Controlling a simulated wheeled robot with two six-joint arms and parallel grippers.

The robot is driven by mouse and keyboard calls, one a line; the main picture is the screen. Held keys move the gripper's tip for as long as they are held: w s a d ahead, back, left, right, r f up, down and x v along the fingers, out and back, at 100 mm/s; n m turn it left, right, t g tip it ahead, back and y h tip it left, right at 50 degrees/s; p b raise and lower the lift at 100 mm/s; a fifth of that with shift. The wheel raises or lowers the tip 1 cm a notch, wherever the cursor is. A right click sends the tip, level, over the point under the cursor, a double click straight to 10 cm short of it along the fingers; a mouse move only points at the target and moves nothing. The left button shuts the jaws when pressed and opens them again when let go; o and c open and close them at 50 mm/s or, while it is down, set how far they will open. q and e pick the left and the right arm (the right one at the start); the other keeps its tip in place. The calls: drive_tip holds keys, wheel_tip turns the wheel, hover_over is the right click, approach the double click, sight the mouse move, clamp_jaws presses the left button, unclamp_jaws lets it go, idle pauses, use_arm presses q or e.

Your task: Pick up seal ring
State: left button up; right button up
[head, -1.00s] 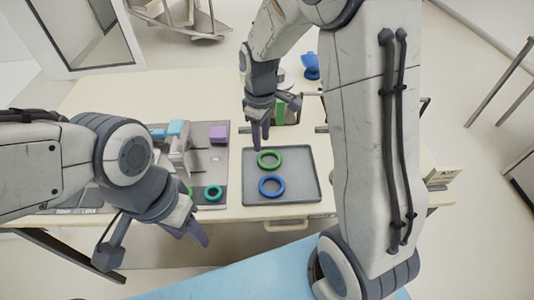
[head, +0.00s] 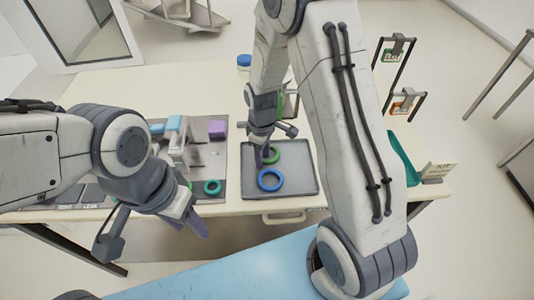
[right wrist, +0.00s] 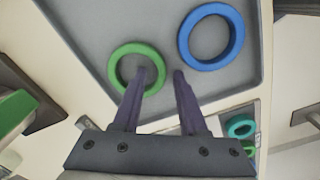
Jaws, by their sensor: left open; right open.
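A green seal ring (head: 276,148) and a blue ring (head: 270,187) lie flat in the grey tray (head: 300,190) in the head view. In the right wrist view, the green ring (right wrist: 116,68) is at the left and the blue ring (right wrist: 237,36) at the upper right. My right gripper (right wrist: 160,73) is open and empty above the green ring. One finger overlaps the ring's hole and the other is outside its right side; their height above the tray is unclear. My left gripper (head: 197,222) is open at the table's front edge, away from the tray.
A teal ring (head: 212,187) lies on the grey mat left of the tray, beside a machine. A purple block (head: 217,129) is behind it.

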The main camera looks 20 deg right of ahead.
clamp_jaws()
drive_tip(key=shift+r, duration=0.1)
